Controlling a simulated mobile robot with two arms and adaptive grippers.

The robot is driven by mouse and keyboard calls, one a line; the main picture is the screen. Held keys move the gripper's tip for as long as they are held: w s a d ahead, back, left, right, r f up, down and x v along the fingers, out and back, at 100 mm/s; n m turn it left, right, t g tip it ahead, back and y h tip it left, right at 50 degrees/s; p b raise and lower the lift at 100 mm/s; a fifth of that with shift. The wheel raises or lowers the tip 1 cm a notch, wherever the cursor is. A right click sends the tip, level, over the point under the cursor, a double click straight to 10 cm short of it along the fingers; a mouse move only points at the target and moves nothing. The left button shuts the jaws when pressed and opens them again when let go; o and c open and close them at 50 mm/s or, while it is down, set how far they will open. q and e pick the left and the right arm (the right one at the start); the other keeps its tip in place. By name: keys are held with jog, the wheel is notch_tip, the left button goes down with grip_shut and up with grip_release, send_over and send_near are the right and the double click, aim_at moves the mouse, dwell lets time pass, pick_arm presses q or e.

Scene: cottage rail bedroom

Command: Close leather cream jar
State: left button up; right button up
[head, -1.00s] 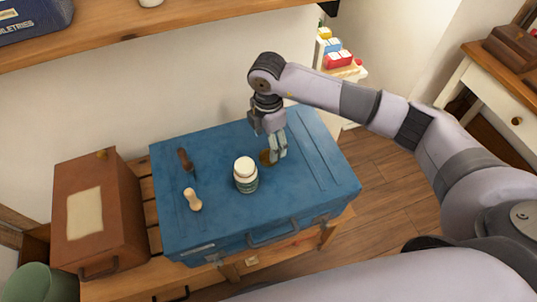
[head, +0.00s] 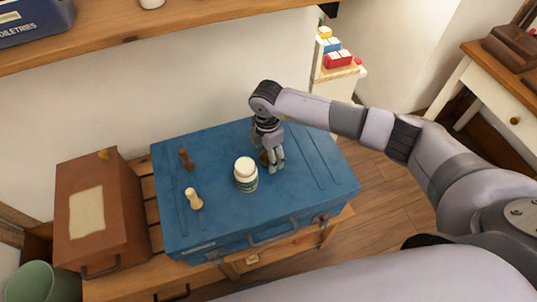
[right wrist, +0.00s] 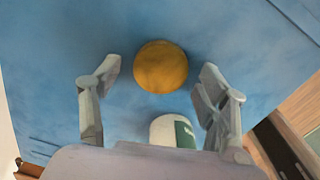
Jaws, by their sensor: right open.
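The cream jar (head: 246,177), white on top with a green and white label, stands upright on the blue trunk near its middle. It also shows in part at the bottom of the right wrist view (right wrist: 172,131). A round golden-yellow disc, seemingly its lid (right wrist: 160,67), lies on the trunk beside the jar; it shows partly behind my gripper in the head view (head: 264,157). My right gripper (head: 276,169) is open and points down above the trunk. In the wrist view its fingers (right wrist: 155,85) are spread on either side of the lid, not touching it. My left gripper is not in view.
The blue trunk (head: 200,230) rests on a slatted wooden bench. A brown-handled tool (head: 186,159) and a pale wooden-handled one (head: 193,199) are on its left part. A brown case (head: 120,215) stands left. A shelf (head: 200,27) runs above. The trunk's right part is clear.

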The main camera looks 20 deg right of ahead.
dwell(0.3)
jog(key=c, duration=0.9)
jog(key=shift+c, duration=0.2)
notch_tip(320, 180, up, 20)
jog(key=b, duration=0.1)
dwell(0.3)
